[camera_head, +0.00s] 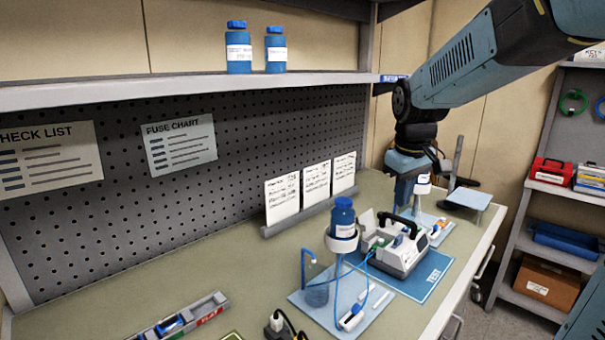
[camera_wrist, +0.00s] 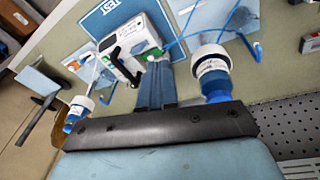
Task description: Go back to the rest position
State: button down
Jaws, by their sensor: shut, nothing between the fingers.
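My gripper (camera_head: 403,200) hangs from my arm above the right part of the workbench, beside the white infusion pump (camera_head: 405,250). In the wrist view its two blue fingers (camera_wrist: 156,72) lie together, with nothing between them. The pump (camera_wrist: 125,50) lies beyond the fingertips there, on the blue TEST mat (camera_head: 432,283). I cannot tell the exact gap between fingers and pump. A blue bottle in a white ring holder (camera_head: 342,230) stands left of the pump in the head view, and a second holder (camera_head: 423,186) is close to the gripper.
A shelf (camera_head: 200,92) with two blue bottles runs above the bench. Three white cards (camera_head: 316,190) stand at the back. A fuse tray (camera_head: 185,318) lies at the front left. A storage rack (camera_head: 540,215) stands at right. The bench's left middle is clear.

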jog(key=s+d+m+t, duration=0.1)
jog(key=s+m, duration=0.1)
jog(key=s, duration=0.7)
jog(key=s+r+m+t, duration=0.1)
jog(key=s+m+t, duration=0.1)
jog(key=s, duration=0.7)
jog(key=shift+d+r+m, duration=0.15)
jog(key=shift+d+m, duration=0.25)
jog(key=shift+m, duration=0.3)
